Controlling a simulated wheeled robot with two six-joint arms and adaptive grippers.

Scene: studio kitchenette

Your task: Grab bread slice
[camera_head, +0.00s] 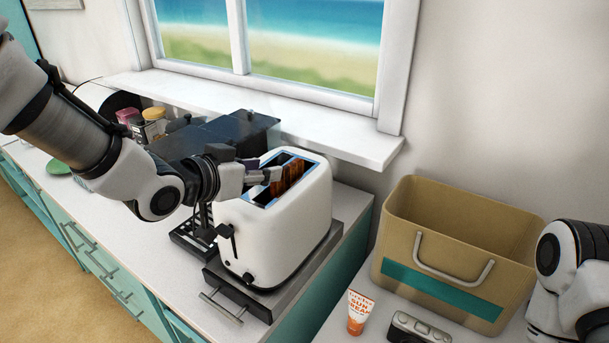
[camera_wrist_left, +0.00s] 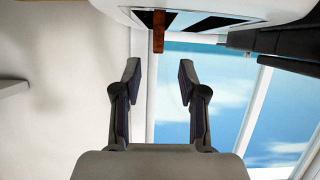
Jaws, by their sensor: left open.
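A brown bread slice (camera_head: 291,174) stands in a slot of the white toaster (camera_head: 270,229), its top edge showing above the rim. My left gripper (camera_head: 266,172) is open at the toaster's top, close beside the slice. In the left wrist view the open fingers (camera_wrist_left: 160,78) have nothing between them. The slice (camera_wrist_left: 158,32) shows there as a narrow brown strip beyond the fingertips, at the toaster's (camera_wrist_left: 110,8) slots. Whether a finger touches the slice or toaster, I cannot tell. My right arm shows at the right edge, but its gripper is out of view.
The toaster stands on a grey tray (camera_head: 232,300) on the counter. A dark box (camera_head: 240,128) and small jars (camera_head: 153,121) stand behind it. A tan basket (camera_head: 455,235), an orange-and-white tube (camera_head: 357,312) and a camera (camera_head: 417,330) are at the right. The window sill borders the back.

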